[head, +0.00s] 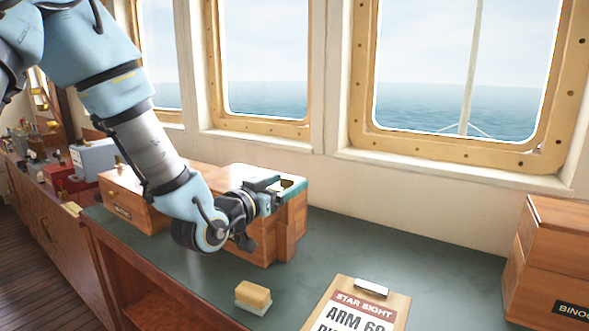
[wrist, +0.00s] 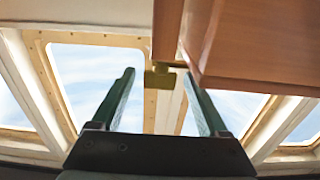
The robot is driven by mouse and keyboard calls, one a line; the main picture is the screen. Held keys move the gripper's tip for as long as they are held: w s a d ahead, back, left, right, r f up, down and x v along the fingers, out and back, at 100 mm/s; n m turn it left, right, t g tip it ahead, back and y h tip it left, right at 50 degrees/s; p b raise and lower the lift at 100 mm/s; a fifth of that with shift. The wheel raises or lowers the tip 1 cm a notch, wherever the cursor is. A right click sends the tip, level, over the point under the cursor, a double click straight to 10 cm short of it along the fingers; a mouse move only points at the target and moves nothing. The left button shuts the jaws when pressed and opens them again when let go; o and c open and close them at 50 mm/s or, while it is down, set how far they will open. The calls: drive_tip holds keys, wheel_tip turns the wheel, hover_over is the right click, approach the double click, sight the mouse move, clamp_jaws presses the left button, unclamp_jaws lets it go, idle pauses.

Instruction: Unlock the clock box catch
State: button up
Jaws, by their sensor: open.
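A wooden box (head: 290,215), apparently the clock box, stands on the green desk top near the windows. My gripper (head: 273,193) is at its near upper side, partly covering it. In the wrist view, reddish-brown wood (wrist: 255,45) fills the upper right, with a narrower wood part (wrist: 167,28) beside it. A small brass catch (wrist: 160,78) sits at the lower end of the narrow part. My gripper shows in this view with its two dark green fingers spread, one on each side of the catch. Contact with it cannot be told. The catch is not discernible in the head view.
Another wooden box (head: 122,205) with a label stands to the left. A yellow sponge-like block (head: 253,296) and a clipboard (head: 355,312) lie on the desk in front. A binocular box (head: 555,260) stands at right. The desk middle is clear.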

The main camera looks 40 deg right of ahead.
sight(288, 183)
drive_tip(key=shift+p+x, duration=0.45)
drive_tip(key=shift+x, duration=1.4)
drive_tip(key=shift+c, duration=0.4)
clamp_jaws()
